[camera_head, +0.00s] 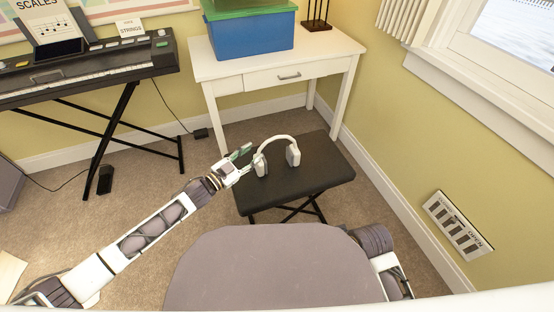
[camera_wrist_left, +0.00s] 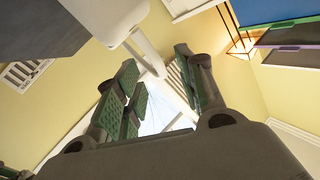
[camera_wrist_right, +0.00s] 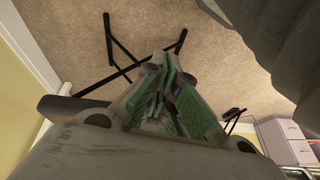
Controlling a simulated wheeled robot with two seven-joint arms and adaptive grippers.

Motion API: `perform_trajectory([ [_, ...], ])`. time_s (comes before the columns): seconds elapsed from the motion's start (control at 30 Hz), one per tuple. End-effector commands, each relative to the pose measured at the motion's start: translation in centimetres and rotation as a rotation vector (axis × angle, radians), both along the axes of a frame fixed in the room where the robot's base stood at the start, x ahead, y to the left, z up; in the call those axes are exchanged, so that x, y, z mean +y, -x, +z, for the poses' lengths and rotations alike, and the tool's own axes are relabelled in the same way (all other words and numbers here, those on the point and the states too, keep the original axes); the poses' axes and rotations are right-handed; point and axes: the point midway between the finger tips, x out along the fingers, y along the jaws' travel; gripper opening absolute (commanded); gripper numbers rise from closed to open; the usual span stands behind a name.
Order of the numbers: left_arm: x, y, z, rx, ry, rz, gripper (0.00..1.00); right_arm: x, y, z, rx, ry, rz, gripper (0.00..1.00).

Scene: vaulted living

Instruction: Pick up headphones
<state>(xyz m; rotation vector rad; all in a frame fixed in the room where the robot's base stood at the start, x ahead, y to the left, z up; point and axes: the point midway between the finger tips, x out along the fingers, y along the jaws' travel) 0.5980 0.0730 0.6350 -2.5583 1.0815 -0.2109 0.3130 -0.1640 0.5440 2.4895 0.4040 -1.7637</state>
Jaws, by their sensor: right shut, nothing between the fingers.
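The white headphones (camera_head: 279,143) stand upright on the black bench (camera_head: 308,182), with the band arched over two ear cups. My left gripper (camera_head: 243,161) is beside the left ear cup. In the left wrist view, my left gripper (camera_wrist_left: 165,90) has its green-padded fingers apart. The white headphones (camera_wrist_left: 119,20) show beyond them, with the band (camera_wrist_left: 150,55) crossing the gap between the fingertips. I cannot tell if a finger touches them. My right gripper (camera_wrist_right: 160,95) is shut and empty in the right wrist view, low near the dark bench legs; the head view does not show it.
A white desk (camera_head: 270,66) with a blue box (camera_head: 250,38) stands behind the bench. A keyboard (camera_head: 85,66) on a crossed stand is at the left. Carpet is clear left of the bench.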

Motion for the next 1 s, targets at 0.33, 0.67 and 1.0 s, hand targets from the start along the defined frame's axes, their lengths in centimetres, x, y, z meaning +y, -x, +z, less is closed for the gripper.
perform_trajectory([
  [0.33, -0.3, -0.2, 0.0, 0.000, 0.000, -0.001, 0.39, 0.0, 0.0, -0.4, -0.001, 0.000, 0.002, 0.00],
  [0.67, -1.0, -0.7, 0.0, -0.001, 0.001, -0.002, 0.39, 0.3, -0.6, -0.5, -0.021, -0.015, -0.003, 0.00],
  [1.0, -3.2, -2.6, 0.0, -0.002, 0.001, -0.001, 0.39, 1.2, -0.9, -3.7, -0.055, -0.057, -0.009, 0.00],
])
